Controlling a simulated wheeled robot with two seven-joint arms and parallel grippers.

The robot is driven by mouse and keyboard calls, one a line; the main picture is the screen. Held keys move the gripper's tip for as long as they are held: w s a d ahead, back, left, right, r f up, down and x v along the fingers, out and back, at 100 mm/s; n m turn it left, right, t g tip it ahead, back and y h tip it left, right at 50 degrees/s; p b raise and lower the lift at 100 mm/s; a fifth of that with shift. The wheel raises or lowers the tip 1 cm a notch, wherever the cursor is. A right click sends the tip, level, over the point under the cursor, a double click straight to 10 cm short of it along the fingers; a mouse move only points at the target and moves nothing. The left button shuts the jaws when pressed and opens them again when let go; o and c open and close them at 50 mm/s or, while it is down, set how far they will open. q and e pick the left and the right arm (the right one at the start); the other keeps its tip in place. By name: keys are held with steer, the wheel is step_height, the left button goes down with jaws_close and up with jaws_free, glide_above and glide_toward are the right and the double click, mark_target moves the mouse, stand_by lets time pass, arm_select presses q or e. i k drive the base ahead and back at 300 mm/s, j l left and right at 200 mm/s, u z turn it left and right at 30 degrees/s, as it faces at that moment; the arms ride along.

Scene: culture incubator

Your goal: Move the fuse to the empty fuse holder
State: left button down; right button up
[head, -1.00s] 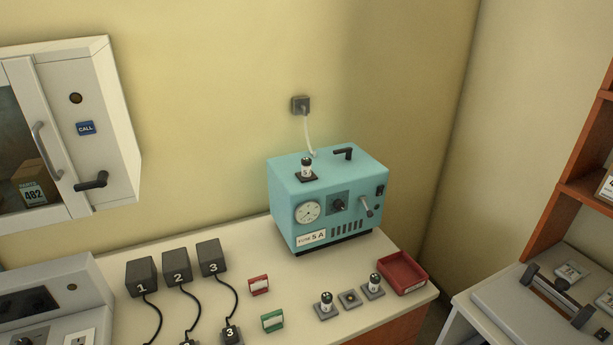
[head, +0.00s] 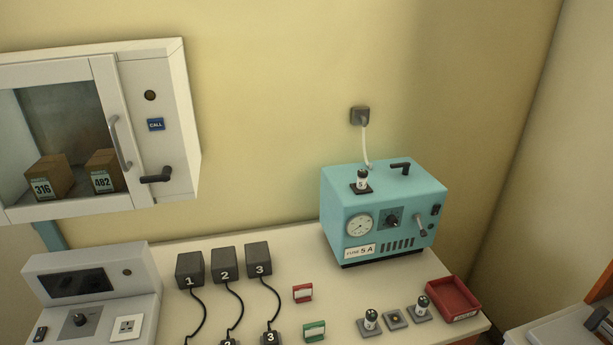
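A teal machine (head: 385,215) stands on the bench, with a plate on its front that reads "FUSE 5 A". A black-and-white fuse (head: 362,180) stands upright in a dark holder on its top. On the bench in front are two more fuses, a left one (head: 371,319) and a right one (head: 422,306), each upright in a grey holder. Between them is an empty fuse holder (head: 395,318). The markings on the fuses are too small to read surely. Neither of my grippers shows in the head view.
A red tray (head: 453,299) sits right of the holders. Numbered dark blocks (head: 227,264) with cords, a red card stand (head: 302,293) and a green one (head: 314,331) lie to the left. A grey console (head: 92,295) and a wall cabinet (head: 165,120) are further left.

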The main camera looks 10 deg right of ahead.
mark_target(362, 174)
steer(key=u, duration=1.5)
steer(key=k+l, duration=0.2)
steer(key=l, duration=0.15)
steer(key=k+l, duration=0.2)
steer(key=l, duration=0.15)
steer(key=k+l, duration=0.2)
steer(key=l, duration=0.15)
steer(key=k+l, duration=0.2)
steer(key=l, duration=0.15)
